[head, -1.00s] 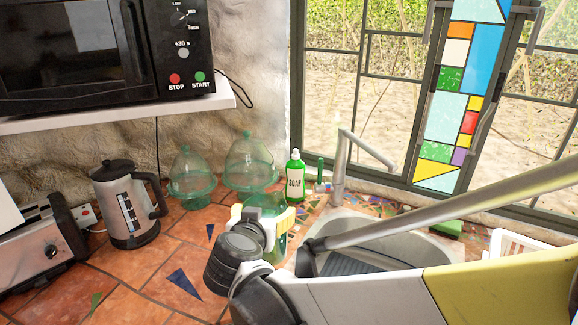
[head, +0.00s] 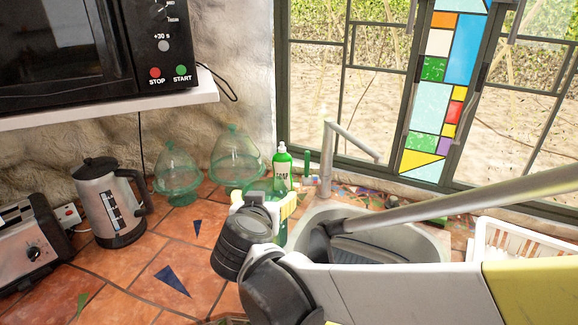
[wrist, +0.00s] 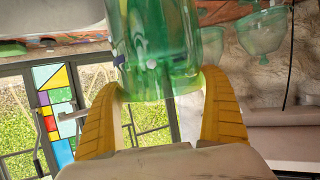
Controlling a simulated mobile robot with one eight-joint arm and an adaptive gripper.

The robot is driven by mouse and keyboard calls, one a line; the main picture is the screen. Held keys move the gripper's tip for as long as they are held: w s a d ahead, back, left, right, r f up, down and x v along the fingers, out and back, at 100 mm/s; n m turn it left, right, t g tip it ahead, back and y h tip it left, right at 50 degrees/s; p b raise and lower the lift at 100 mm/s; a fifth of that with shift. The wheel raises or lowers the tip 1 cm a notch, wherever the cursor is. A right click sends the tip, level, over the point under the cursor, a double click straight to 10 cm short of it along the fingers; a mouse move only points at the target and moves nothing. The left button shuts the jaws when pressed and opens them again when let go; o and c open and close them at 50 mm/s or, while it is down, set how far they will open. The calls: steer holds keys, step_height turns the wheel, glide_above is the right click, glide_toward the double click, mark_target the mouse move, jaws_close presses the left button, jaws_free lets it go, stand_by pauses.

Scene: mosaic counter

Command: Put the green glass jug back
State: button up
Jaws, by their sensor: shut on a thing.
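The green glass jug (wrist: 158,45) shows in the wrist view, between the two yellow fingers of my gripper (wrist: 162,84). The fingers press on it from both sides, so my gripper is shut on it. In the head view my gripper (head: 272,204) is over the counter just left of the sink, and only a green strip of the jug (head: 282,234) shows behind it. Most of the jug is hidden there. I cannot tell whether its base touches the counter.
A green soap bottle (head: 282,168) stands just behind my gripper. Two green glass domed stands (head: 177,175) (head: 236,160) are at the wall. A kettle (head: 112,205) and toaster (head: 35,250) stand left. The sink (head: 410,240) is right. Tiles (head: 185,245) left of my gripper are clear.

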steer(key=a+f+b, duration=0.4)
steer(key=a+f, duration=0.2)
steer(key=f, duration=0.2)
steer(key=shift+a, duration=0.4)
steer(key=shift+f+b, duration=0.1)
steer(key=shift+b, duration=0.2)
